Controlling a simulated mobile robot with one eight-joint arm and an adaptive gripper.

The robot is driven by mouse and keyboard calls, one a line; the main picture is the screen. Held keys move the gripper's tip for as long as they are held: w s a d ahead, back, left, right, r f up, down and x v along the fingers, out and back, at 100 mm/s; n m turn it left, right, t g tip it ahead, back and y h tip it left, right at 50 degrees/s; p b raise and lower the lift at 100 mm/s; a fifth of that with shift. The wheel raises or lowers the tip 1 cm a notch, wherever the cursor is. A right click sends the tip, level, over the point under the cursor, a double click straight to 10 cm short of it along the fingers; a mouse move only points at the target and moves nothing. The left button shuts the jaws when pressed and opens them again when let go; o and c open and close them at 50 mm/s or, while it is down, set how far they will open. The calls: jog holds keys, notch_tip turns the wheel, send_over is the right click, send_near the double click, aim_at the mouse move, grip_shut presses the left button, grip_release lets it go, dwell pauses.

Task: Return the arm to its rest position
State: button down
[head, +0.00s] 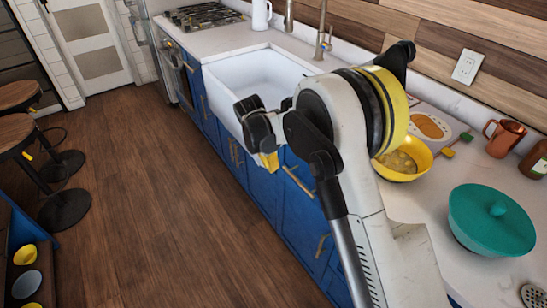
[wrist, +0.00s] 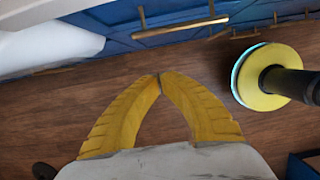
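My arm is raised and folded in front of the counter in the head view. My gripper (head: 268,160) hangs beside the white sink, out over the floor side of the blue cabinets. In the wrist view the two yellow fingers of my gripper (wrist: 159,78) meet at their tips. Nothing shows between them, so it is shut and empty. Wooden floor lies behind the fingers. Part of my own arm shows at the right of the wrist view.
The counter holds a yellow bowl (head: 402,160), a teal lidded pot (head: 491,220) and a copper mug (head: 504,138). The sink (head: 246,78) and blue cabinets (head: 262,192) are close to my arm. Stools (head: 15,136) stand at the left. The wooden floor (head: 150,190) between is clear.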

jog(key=s+d+r+m+t+y, duration=0.1)
jog(key=s+d+r+m, duration=0.45)
jog(key=r, duration=0.35)
jog(key=s+d+r+m+t+y, duration=0.1)
jog(key=s+d+r+m, duration=0.45)
jog(key=r, duration=0.45)
jog(key=s+d+m+t, duration=0.1)
jog(key=s+d+m, duration=0.2)
jog(key=s, duration=0.3)
jog(key=s+d+r+m+t, duration=0.1)
jog(key=s+d+m, duration=0.1)
jog(key=s+m, duration=0.4)
jog(key=s+d+m+t, duration=0.1)
jog(key=s+d+m, duration=0.2)
jog(key=s, duration=0.4)
jog(key=shift+s+d+r+m+t, duration=0.15)
jog(key=shift+s+d+m+t, duration=0.2)
jog(key=shift+m, duration=0.55)
